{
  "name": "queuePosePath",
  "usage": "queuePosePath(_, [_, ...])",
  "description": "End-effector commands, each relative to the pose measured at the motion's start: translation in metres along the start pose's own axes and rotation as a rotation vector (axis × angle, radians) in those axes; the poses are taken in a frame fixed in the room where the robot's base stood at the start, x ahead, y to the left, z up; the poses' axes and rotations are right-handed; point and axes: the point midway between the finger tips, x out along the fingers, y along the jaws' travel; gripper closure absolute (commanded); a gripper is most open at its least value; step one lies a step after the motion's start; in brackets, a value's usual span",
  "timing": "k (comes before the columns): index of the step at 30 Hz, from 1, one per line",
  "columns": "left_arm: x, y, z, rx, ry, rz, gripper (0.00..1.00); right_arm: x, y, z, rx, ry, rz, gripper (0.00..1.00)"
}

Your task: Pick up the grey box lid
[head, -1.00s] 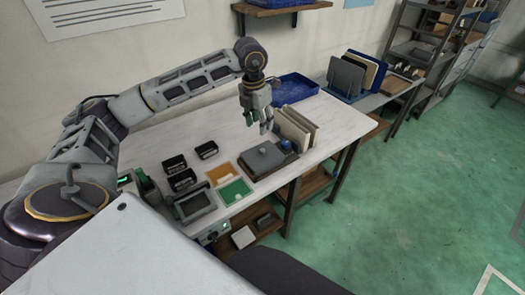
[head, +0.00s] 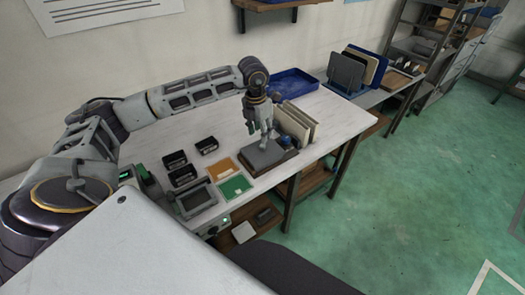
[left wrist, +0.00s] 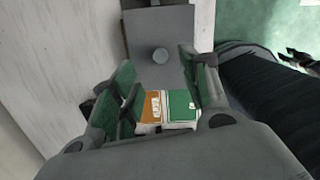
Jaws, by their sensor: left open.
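The grey box lid (head: 262,155) lies on top of a dark box on the white table, and it has a round knob. My right gripper is not in view.
Upright cream panels (head: 296,122) stand just right of the lid, with a small blue object (head: 288,141) near them. An orange card (head: 221,169) and a green card (head: 235,187) lie to the left, with several black boxes beyond. A blue tray (head: 294,84) is behind.

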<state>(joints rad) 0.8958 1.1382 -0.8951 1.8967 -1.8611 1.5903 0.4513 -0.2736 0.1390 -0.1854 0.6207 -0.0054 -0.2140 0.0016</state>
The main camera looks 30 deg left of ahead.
Motion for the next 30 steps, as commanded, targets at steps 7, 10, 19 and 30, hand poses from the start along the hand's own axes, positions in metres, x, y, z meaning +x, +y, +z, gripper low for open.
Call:
queuePosePath(7, [0.020,0.000,0.000,0.001,0.000,0.000,0.54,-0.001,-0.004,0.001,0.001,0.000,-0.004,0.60])
queuePosePath(10, [0.021,0.000,0.000,0.001,-0.001,0.000,0.54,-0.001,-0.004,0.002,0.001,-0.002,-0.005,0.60])
queuePosePath(19, [0.022,0.000,0.000,0.001,0.000,0.000,0.54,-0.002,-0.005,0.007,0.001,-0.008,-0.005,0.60])
queuePosePath(30, [0.054,-0.001,-0.001,0.001,0.002,-0.001,0.54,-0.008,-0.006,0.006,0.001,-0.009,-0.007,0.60])
